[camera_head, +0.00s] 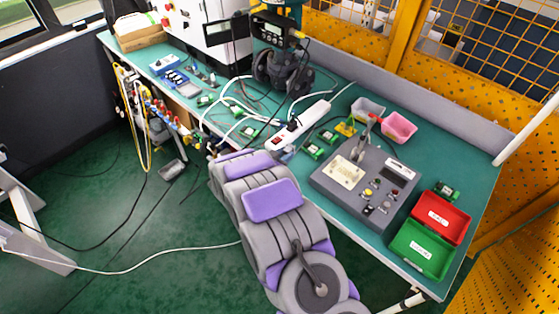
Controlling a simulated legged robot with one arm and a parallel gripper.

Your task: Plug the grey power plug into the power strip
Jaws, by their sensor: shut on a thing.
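The white power strip (308,119) lies slantwise across the front part of the green bench, with a red switch at its near end. My purple and grey arm reaches up from the bottom of the view to the bench's front edge. My gripper (213,144) shows small and dark at the arm's far end, left of the strip's near end. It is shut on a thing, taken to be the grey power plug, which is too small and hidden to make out. The strip's near end is close to my arm's upper part.
A grey control box (366,180) stands right of the strip, with green (421,249) and red (441,218) bins beyond. A dark valve unit (283,72) stands behind the strip. Small green boards and loose cables lie around. A white cable (150,269) crosses the floor to my arm.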

